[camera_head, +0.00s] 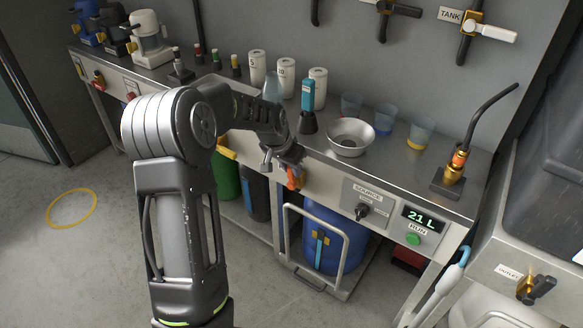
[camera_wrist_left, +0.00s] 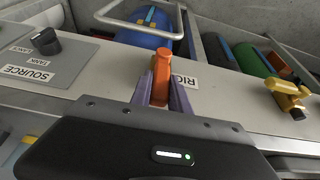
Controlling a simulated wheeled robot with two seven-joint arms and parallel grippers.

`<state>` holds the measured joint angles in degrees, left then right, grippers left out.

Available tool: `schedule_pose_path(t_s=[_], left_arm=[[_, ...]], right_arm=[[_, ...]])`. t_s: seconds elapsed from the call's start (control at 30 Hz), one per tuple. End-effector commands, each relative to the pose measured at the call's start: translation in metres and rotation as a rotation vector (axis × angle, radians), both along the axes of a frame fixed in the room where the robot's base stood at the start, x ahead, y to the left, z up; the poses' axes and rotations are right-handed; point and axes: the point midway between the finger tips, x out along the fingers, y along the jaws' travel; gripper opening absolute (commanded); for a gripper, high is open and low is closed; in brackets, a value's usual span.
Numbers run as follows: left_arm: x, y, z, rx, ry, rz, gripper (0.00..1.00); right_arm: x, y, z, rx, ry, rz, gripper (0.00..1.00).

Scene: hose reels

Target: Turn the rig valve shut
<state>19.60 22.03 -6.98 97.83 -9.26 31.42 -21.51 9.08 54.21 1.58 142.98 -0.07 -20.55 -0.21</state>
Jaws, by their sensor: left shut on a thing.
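The rig valve's orange handle (camera_head: 294,178) is on the front panel of the steel bench. In the left wrist view the orange handle (camera_wrist_left: 162,78) points away from the camera, beside a label partly hidden by the fingers. My left gripper (camera_head: 287,164) is at the valve. In the left wrist view its two grey-purple fingers (camera_wrist_left: 161,96) stand on either side of the handle, shut on it. The valve's body is hidden behind the gripper. My right gripper is in neither view.
The SOURCE knob (camera_head: 362,210) and the "21 L" display (camera_head: 419,218) are right of the valve. A yellow-handled brass valve (camera_wrist_left: 289,98) is also on the panel. Below are a metal frame (camera_head: 286,245) and blue drum (camera_head: 342,238). A funnel bowl (camera_head: 350,138) stands on the bench.

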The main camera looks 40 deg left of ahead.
Motion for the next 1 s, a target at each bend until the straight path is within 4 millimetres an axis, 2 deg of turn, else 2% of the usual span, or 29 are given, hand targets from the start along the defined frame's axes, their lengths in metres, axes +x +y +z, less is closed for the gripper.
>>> schedule_pose_path(t_s=[0.03,0.2,1.0], left_arm=[[0.0,0.0,0.0001,0.0,0.0,0.0,0.13],[0.0,0.0,0.0001,0.0,0.0,0.0,0.0],[-0.0001,0.0001,0.0002,0.0,0.0,0.0,0.0]], right_arm=[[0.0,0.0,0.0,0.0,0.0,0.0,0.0],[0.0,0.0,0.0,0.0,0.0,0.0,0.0],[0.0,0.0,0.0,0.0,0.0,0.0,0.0]])
